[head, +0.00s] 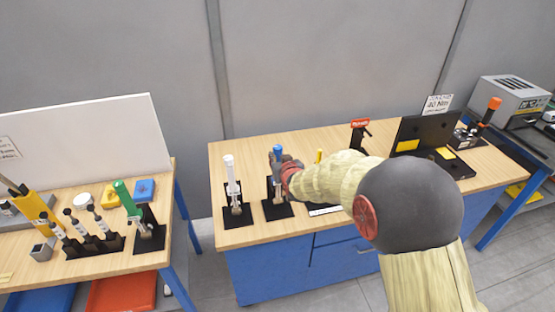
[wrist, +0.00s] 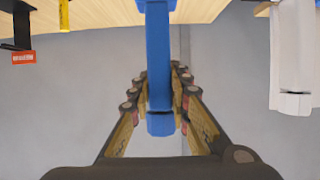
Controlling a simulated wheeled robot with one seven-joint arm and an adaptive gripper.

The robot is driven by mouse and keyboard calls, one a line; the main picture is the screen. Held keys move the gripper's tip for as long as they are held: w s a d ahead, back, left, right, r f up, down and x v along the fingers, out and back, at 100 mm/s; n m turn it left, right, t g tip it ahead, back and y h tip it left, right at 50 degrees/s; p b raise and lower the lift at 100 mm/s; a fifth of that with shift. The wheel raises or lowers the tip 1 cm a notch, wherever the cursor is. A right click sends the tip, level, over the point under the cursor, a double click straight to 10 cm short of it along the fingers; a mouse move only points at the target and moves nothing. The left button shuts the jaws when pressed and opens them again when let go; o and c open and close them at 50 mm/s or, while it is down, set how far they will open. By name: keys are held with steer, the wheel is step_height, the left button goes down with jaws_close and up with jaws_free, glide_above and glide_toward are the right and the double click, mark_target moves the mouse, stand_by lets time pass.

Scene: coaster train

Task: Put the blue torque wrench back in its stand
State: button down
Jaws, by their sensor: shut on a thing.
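The blue torque wrench (head: 277,150) is upright in my gripper (head: 283,170), over the middle black stand (head: 278,209) on the central bench. In the wrist view the blue wrench handle (wrist: 158,60) runs between the two fingers of my gripper (wrist: 157,75), which are closed around it. My gripper and arm hide part of the wrench in the head view. I cannot tell whether the lower end of the wrench is seated in the stand.
A white wrench (head: 231,178) stands close on the left; its handle also shows in the wrist view (wrist: 292,60). A yellow tool (head: 319,156) and a red-labelled black stand (head: 359,130) are on the right. A green wrench (head: 125,197) is on the left bench.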

steer(key=shift+f+b, duration=0.65)
steer(key=shift+b, duration=0.2)
stand_by(0.6)
steer(key=c, duration=1.6)
jaws_free()
steer(key=shift+f, duration=0.1)
